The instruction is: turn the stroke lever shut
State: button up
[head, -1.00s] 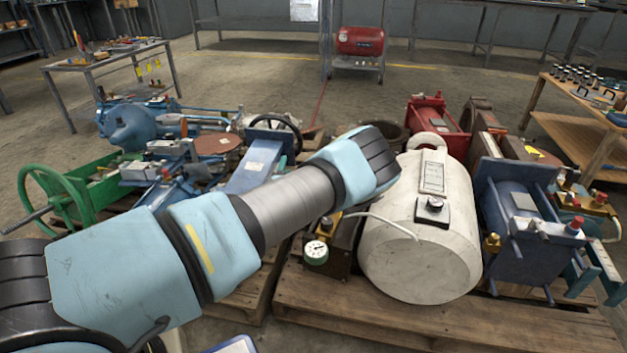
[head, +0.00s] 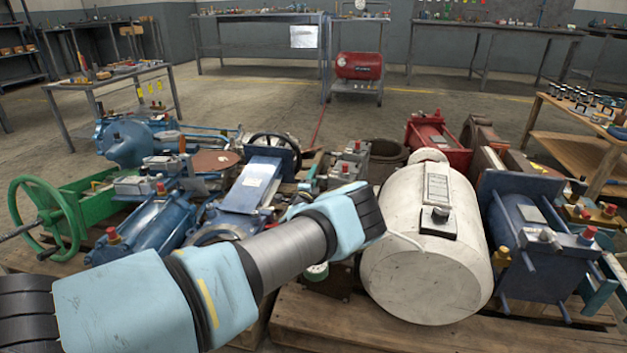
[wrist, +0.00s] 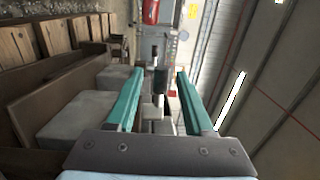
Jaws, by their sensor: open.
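My gripper (wrist: 158,100) shows in the wrist view with its two teal fingers apart. A dark upright grip on a pale stem (wrist: 160,80), which may be the stroke lever, shows between the fingers, with clear gaps on both sides. I cannot tell how far beyond the fingertips it stands, nor its turn position. In the head view my arm reaches in from the lower left and ends beside the white cylinder (head: 420,265). My gripper's fingers are hidden there, and I cannot make out the stroke lever.
A blue machine (head: 530,235) with red-capped fittings stands right of the white cylinder on a wooden pallet (head: 400,335). A green handwheel (head: 45,225) and blue pumps (head: 160,225) crowd the left. A red unit (head: 435,140) stands behind. Open floor lies farther back.

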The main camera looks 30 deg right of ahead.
jog(key=shift+w+d, duration=0.1)
jog(key=shift+w, duration=0.05)
grip_shut()
dwell(0.4)
